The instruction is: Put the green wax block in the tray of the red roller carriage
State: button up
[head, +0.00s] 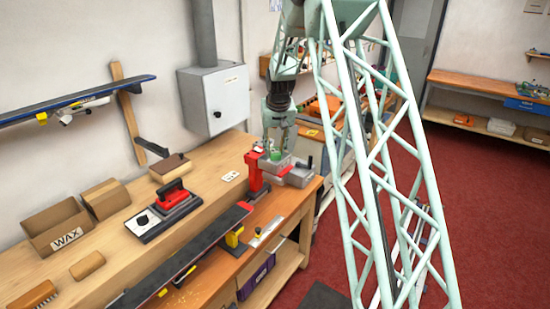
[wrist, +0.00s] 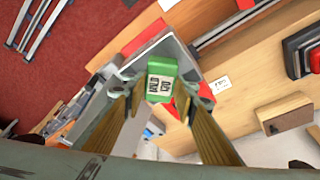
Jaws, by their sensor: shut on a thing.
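The green wax block (wrist: 161,78), with a printed white label, is between the fingertips of my gripper (wrist: 158,100) in the wrist view. My gripper is shut on it. In the head view my gripper (head: 276,148) hangs over the far end of the bench, with a bit of the green block (head: 277,155) showing at its tips. Below it is a grey, tray-like unit with red parts (head: 296,177); it may be the red roller carriage, but I cannot be sure. Its grey edge (wrist: 178,52) shows behind the block in the wrist view. I cannot tell whether the block touches it.
A red clamp post (head: 256,175) stands beside the grey unit, and a long dark ski (head: 190,255) lies along the bench front. A red-handled tool (head: 172,200) on a dark base, a brown block (head: 170,167) and a WAX carton (head: 50,222) stand on the bench.

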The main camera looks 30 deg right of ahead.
aim_at(275, 152)
jog(key=shift+f, duration=1.85)
jog(key=shift+f, duration=0.15)
jog(key=o, duration=0.6)
jog(key=shift+r, duration=0.2)
jog(key=v, duration=1)
jog(key=shift+s+r, duration=0.1)
jog(key=shift+r, duration=0.1)
jog(key=shift+s+a+r, duration=0.1)
jog(key=shift+s+r, duration=0.1)
jog(key=shift+r, duration=0.45)
jog(key=shift+r, duration=0.1)
